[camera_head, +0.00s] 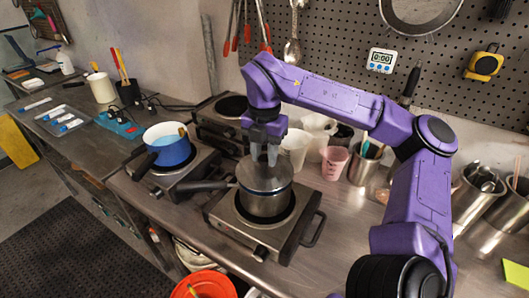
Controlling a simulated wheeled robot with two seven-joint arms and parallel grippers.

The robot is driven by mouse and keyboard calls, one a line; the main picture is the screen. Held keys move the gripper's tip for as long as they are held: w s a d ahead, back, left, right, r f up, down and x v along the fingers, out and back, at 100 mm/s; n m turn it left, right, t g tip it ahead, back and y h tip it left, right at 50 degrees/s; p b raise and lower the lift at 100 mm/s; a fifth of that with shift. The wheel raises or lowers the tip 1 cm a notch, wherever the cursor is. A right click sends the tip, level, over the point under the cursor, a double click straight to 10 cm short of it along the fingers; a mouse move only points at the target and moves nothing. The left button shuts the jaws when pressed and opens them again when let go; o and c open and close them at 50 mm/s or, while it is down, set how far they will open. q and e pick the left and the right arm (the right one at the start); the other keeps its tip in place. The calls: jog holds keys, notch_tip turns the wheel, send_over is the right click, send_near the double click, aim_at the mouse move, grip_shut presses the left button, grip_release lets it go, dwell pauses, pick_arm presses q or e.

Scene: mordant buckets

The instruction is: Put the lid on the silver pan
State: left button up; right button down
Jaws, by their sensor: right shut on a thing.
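The silver pan (265,205) stands on the front hot plate (231,222), its dark handle pointing left. The round metal lid (279,180) is at the top of the pan and covers its mouth. My right gripper (265,156) comes down from above, shut on the lid at its middle; the fingers hide the grip point. I cannot tell whether the lid rests fully on the rim or is held just above it. My left gripper is not in view.
A blue pot (167,153) stands on another hot plate to the left. White cups (295,150), a pink cup (334,162) and metal containers stand close to the right and behind. An orange bucket (204,285) is below the bench's front edge.

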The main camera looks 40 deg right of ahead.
jog(key=shift+f, duration=0.2)
dwell(0.4)
jog(key=shift+f+b, duration=0.1)
jog(key=shift+b, duration=0.25)
jog(key=shift+f+b, duration=0.55)
jog(key=c, duration=0.7)
grip_release()
notch_tip(320, 180, up, 11)
jog(key=shift+f, duration=0.15)
